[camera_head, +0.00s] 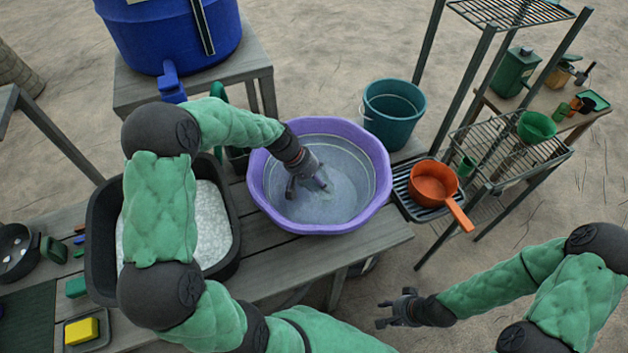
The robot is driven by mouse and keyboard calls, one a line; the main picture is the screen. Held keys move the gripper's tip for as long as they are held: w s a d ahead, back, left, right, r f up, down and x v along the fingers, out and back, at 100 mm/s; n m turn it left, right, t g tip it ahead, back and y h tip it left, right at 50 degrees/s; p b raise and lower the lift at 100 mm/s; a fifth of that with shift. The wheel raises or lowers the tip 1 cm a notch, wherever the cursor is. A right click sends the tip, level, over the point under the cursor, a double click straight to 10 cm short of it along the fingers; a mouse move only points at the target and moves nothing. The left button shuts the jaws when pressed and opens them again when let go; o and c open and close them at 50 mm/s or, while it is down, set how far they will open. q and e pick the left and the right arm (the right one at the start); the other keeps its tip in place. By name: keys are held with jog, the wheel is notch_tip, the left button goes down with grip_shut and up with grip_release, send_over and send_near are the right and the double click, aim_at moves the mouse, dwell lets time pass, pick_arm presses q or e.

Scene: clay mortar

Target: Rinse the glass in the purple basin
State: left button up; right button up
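The purple basin (377,165) stands on the wooden bench and holds greyish water (345,195). My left arm reaches over from the left, and my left gripper (306,186) points down inside the basin, at or in the water. Its fingertips are small and partly blurred by the water. I cannot make out the glass for certain, nor whether those fingers hold it. My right gripper (383,313) is open and empty, off the front right of the bench, well apart from the basin.
A teal bucket (393,115) stands behind the basin at right. An orange pan (433,183) sits on a dark rack to the right. A black tub (230,255) of white, foamy-looking contents is at left. A blue barrel (170,35) with a tap stands behind. Metal shelving (487,140) rises at right.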

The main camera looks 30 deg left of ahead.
pick_arm(q)
jog(key=shift+w+d, duration=0.15)
jog(key=shift+d, duration=0.1)
jog(key=shift+s+a, duration=0.3)
jog(key=shift+a, duration=0.3)
jog(key=shift+s+a, duration=0.25)
jog(key=shift+a, duration=0.35)
jog(key=shift+w+d, duration=0.25)
jog(key=shift+d, duration=0.4)
jog(key=shift+r, duration=0.1)
notch_tip(320, 180, up, 20)
jog(key=p, duration=1.5)
